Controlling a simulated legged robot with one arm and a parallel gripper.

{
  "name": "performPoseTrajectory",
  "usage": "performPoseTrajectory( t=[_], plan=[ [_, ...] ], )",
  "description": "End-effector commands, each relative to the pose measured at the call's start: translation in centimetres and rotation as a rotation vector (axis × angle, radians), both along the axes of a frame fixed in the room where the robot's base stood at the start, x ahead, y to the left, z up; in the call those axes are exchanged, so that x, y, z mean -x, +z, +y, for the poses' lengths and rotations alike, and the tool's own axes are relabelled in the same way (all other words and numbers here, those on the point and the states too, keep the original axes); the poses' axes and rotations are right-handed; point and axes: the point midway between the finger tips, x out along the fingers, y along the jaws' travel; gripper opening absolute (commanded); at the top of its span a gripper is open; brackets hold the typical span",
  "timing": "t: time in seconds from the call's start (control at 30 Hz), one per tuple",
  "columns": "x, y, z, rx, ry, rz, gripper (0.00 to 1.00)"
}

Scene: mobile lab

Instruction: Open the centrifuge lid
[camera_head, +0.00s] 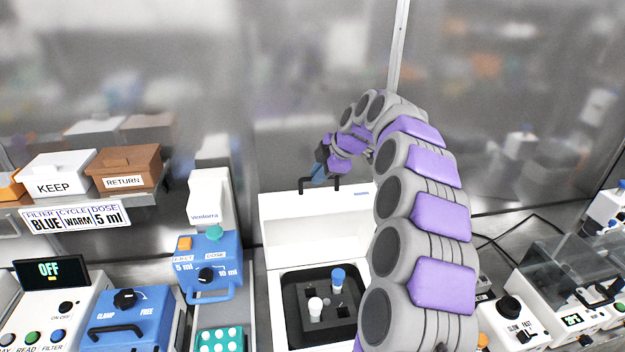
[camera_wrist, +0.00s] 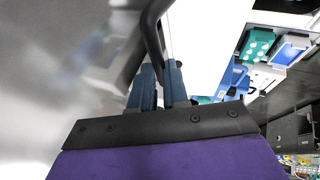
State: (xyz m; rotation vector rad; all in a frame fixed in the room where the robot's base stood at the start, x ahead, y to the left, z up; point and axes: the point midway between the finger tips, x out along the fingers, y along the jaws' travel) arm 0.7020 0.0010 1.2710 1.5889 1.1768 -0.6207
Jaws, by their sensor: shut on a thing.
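The centrifuge is the white box in the middle of the head view, and its lid (camera_head: 312,228) stands raised and tilted back. A black bar handle (camera_head: 334,186) runs along the lid's top edge. Below the lid the dark rotor well (camera_head: 292,287) is uncovered, with a white-capped tube (camera_head: 315,308) and a blue-capped tube (camera_head: 338,280) in it. My gripper (camera_head: 318,172) is at the lid's top edge, shut on the handle. In the wrist view its blue fingers (camera_wrist: 160,85) close around the black handle (camera_wrist: 153,35).
A blue dispenser (camera_head: 208,265) and a teal rack (camera_head: 219,340) stand left of the centrifuge. A shelf with a white KEEP box (camera_head: 58,172) and a brown RETURN box (camera_head: 124,167) is at the far left. Instruments fill the right bench. A wall rises behind.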

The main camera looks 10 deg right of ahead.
Motion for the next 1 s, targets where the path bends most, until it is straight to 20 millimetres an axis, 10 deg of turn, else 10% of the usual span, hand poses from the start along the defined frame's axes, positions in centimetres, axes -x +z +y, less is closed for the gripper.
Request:
performPoseTrajectory(
  t=[0.6,0.63,1.0],
  plan=[
    [1.2,0.0,-0.4,0.009,-0.006,-0.04,0.0],
    [1.2,0.0,-0.4,0.009,-0.006,-0.04,0.16],
    [1.2,-0.2,0.9,0.014,0.002,-0.034,0.4]
  ],
)
